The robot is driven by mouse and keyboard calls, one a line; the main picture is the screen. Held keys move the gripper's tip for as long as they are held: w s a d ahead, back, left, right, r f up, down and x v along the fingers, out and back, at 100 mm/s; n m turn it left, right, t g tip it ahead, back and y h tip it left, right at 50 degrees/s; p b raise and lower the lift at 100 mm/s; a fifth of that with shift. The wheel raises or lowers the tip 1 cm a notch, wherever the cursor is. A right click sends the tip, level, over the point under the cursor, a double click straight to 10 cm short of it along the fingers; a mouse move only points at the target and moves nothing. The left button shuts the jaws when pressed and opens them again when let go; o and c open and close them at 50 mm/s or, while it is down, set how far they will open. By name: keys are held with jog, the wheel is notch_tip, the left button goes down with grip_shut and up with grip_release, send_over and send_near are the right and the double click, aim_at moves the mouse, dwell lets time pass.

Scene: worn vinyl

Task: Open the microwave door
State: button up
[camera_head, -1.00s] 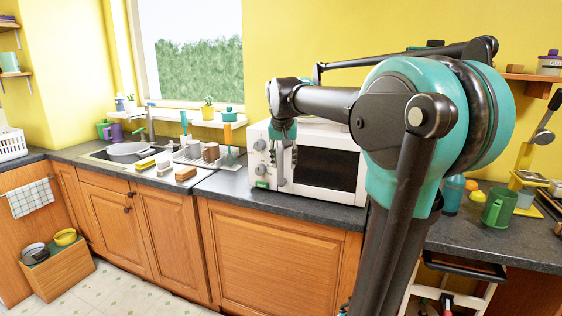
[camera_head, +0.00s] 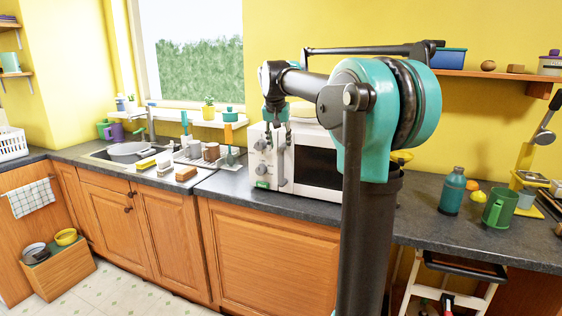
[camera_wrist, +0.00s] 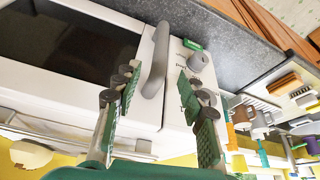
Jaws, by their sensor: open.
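The white microwave (camera_head: 328,190) stands on the counter with its dark-windowed door (camera_head: 315,168) shut. Its grey vertical handle (camera_head: 282,168) is on the left side of the door, beside the control panel (camera_head: 262,158) with knobs. My gripper (camera_head: 275,128) is at the upper left of the microwave front, near the top of the handle. In the wrist view my gripper (camera_wrist: 158,88) is open, with green-padded fingers apart. The handle (camera_wrist: 156,62) lies ahead, its near end reaching between the fingertips in the picture. Contact cannot be told.
A sink (camera_head: 120,152) and a dish area with sponges are to the left. A shelf (camera_head: 490,74) hangs above right. My arm hides the microwave's right side.

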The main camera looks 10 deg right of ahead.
aim_at(280, 154)
jog(key=x, duration=0.8)
jog(key=shift+f, duration=0.35)
jog(key=shift+c, duration=0.3)
grip_shut()
